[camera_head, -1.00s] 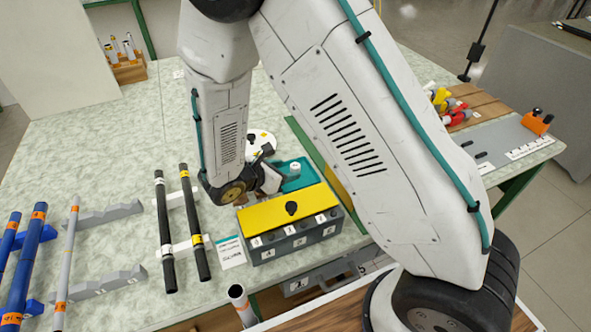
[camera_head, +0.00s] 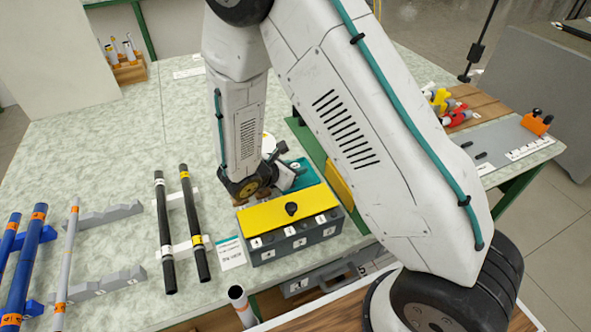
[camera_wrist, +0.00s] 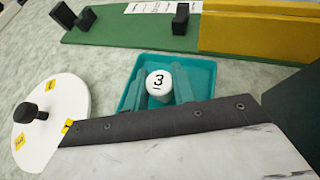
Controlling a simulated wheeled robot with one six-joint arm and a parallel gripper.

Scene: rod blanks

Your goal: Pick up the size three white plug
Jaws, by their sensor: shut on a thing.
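The white plug (camera_wrist: 158,80), marked with a black 3, stands upright in a small teal tray (camera_wrist: 207,72) in the wrist view. My gripper (camera_wrist: 160,90) has one teal finger on each side of it and is shut on it. The plug's lower part is hidden between the fingers. In the head view my gripper (camera_head: 288,177) is over the tray, behind the grey box with the yellow top, and hides the plug.
The grey box with a yellow top (camera_head: 285,208) and black knob stands just in front of the tray. A round white disc with a black knob (camera_wrist: 55,120) lies left of the tray. A green board (camera_wrist: 130,28) lies behind. Dark rods (camera_head: 195,225) rest on supports at left.

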